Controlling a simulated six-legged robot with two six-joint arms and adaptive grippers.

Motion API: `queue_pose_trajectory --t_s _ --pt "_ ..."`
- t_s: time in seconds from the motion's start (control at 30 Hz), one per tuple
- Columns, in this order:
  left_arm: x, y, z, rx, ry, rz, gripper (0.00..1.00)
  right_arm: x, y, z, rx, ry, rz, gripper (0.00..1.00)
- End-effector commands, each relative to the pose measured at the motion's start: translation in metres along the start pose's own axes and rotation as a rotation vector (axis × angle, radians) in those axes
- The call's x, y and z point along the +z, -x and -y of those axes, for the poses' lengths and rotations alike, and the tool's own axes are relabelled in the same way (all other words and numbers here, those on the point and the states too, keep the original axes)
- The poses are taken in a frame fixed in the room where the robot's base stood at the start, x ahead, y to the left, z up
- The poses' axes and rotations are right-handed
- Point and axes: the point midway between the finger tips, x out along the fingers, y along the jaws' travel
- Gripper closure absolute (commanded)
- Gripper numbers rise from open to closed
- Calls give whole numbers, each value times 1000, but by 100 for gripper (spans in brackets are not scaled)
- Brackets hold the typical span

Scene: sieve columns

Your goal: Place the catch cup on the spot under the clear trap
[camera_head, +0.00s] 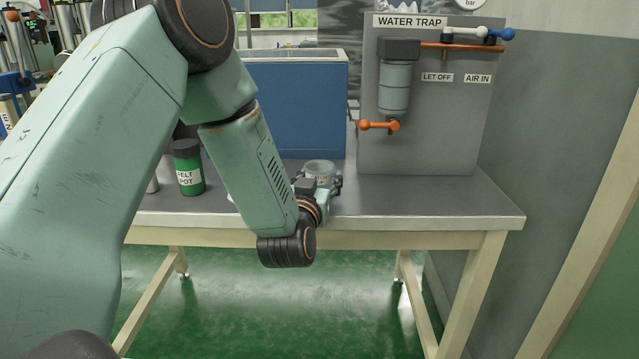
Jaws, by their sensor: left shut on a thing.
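The catch cup (320,169) is a small clear cup with a pale label, near the front of the grey bench. My left gripper (318,186) is shut on the catch cup, and its fingers hide the cup's lower part. I cannot tell whether the cup touches the bench top. The clear trap (395,88) is a translucent cylinder with a dark cap on the grey panel marked WATER TRAP, up and to the right of the cup. An orange-handled tap (381,125) is at its bottom. No marked spot is clearly visible below it. My right gripper is not in view.
The bench top (440,196) is bare in front of the grey panel (455,120). A blue tank (300,105) stands behind the cup. A green pot (187,168) with a dark lid stands left of my forearm. A blue-ended valve handle (505,34) is at upper right.

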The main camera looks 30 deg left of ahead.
Motion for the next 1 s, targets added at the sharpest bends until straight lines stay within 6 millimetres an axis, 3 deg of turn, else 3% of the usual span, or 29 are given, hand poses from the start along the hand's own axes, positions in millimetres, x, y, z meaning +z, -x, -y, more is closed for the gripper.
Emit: queue_pose_trajectory --t_s 0.37,0.4,0.63,1.0 --pt "3 0 0 0 0 -2 67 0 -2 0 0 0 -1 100" --pt "2 0 0 0 0 -2 42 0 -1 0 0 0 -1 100" --pt "2 0 0 0 0 -2 23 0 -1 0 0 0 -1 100" --pt "2 0 0 0 1 -2 23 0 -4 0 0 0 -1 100"
